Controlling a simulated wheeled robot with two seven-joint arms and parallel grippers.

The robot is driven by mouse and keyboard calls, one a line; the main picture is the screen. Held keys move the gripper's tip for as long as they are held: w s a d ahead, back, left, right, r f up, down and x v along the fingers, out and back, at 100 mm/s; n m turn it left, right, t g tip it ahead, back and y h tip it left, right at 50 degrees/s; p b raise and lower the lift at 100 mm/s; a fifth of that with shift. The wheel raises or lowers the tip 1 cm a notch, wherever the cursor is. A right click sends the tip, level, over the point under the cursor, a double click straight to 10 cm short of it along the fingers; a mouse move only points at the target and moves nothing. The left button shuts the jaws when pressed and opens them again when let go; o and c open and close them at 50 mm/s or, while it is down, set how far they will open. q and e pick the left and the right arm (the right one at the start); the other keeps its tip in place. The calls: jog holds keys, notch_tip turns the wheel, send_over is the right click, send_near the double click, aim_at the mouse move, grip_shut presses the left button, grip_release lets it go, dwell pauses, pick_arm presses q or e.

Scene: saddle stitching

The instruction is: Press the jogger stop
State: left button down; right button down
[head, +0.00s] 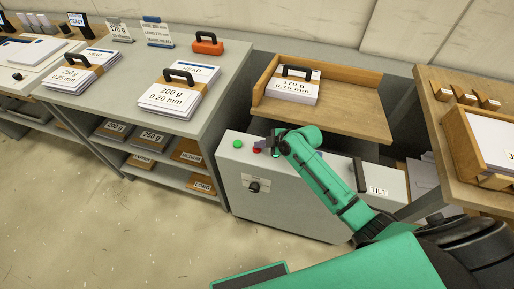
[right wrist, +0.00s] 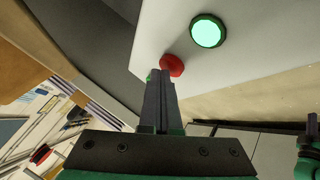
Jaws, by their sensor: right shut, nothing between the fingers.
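The jogger's grey control box (head: 270,200) stands below a wooden tray. Its red stop button (head: 257,150) sits right of a lit green button (head: 237,144), with a black knob (head: 253,187) lower down. My right gripper (head: 270,147) is shut and empty, close beside the red button. In the right wrist view the shut fingertips (right wrist: 158,80) overlap the lower left edge of the red button (right wrist: 172,65); I cannot tell whether they touch it. The green button (right wrist: 208,31) glows there, clear of the fingers.
The wooden tray (head: 345,118) above the box holds a paper stack (head: 292,87) marked 170 g. A TILT label (head: 379,191) and black handle (head: 360,174) are on the right. A grey table (head: 135,88) with paper stacks stands left; a wooden bench (head: 440,120) stands right.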

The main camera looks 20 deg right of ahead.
aim_at(260, 150)
jog(key=shift+f, duration=0.15)
dwell(0.3)
jog(key=shift+r+p, duration=0.8)
jog(key=shift+r, duration=0.15)
jog(key=shift+r, duration=0.1)
notch_tip(260, 150, up, 5)
jog(key=p, duration=0.4)
jog(key=shift+p, duration=0.35)
